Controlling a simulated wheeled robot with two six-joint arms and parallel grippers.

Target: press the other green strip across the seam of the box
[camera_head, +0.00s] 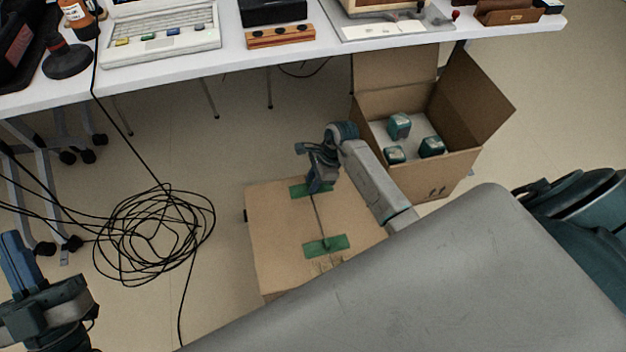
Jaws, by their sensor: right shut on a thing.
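The closed cardboard box (272,230) sits on the floor in the middle, with a dark seam running along its top. One green strip (325,246) lies flat across the near part of the seam. The other green strip (298,191) is at the far end of the seam, partly hidden by my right gripper (317,186). My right gripper points down at the box top and is shut on this far strip. My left gripper (22,262) is at the lower left, over the floor and away from the box; its fingers do not show clearly.
An open carton (433,175) with several teal-and-grey items stands right behind the box. A coiled black cable (150,235) lies on the floor to the left. A white table (235,50) with a laptop (160,30) runs along the back.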

